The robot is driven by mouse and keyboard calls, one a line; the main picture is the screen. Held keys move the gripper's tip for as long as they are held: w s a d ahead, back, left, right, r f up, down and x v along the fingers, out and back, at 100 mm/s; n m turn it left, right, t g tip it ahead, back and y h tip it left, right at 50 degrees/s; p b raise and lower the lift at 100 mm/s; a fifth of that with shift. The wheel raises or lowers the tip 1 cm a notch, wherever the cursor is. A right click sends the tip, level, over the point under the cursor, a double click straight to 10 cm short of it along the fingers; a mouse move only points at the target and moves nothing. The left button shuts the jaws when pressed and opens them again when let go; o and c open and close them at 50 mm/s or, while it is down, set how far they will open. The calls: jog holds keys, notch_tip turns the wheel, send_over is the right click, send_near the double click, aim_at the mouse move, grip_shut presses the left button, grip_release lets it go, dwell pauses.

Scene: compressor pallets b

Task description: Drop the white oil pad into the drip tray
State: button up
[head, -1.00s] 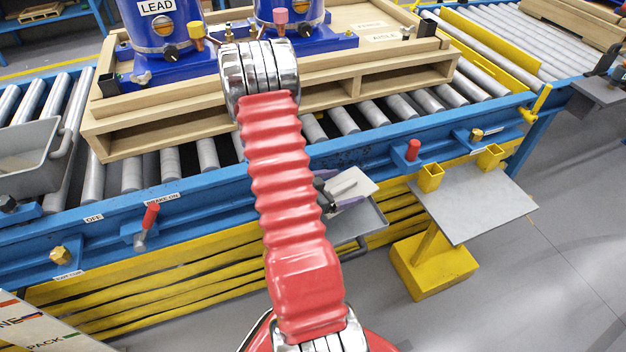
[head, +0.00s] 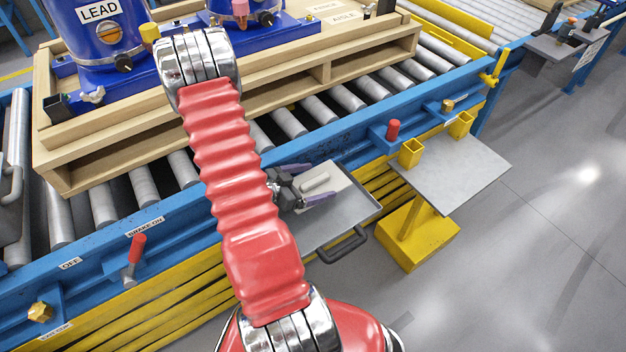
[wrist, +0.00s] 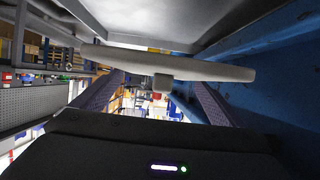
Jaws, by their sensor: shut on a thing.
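The white oil pad (head: 339,181) is a flat square with a small raised grip, in the middle of the head view. My gripper (head: 319,182), with purple fingers, is shut on its raised grip. The pad appears over the back part of the grey drip tray (head: 352,213), which hangs at the front of the conveyor with a dark handle. The gap between pad and tray is hard to judge. In the wrist view the pad (wrist: 190,68) crosses the picture edge-on between the fingers. My red arm hides the tray's left part.
The blue conveyor rail (head: 190,212) runs behind the tray, with a red-handled lever (head: 136,250). A wooden pallet (head: 290,92) with blue compressors stands on the rollers. A grey plate on a yellow stand (head: 452,172) is right of the tray. The floor at right is clear.

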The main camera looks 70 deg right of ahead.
aim_at(312, 193)
jog(key=shift+s, duration=0.1)
jog(key=shift+f, duration=3)
jog(key=o, duration=0.7)
jog(key=shift+o, duration=0.2)
jog(key=shift+w+a+r, duration=0.25)
jog(key=shift+w+a, duration=0.05)
jog(key=shift+w, duration=0.1)
jog(key=v, duration=1.2)
jog(key=shift+a, duration=0.4)
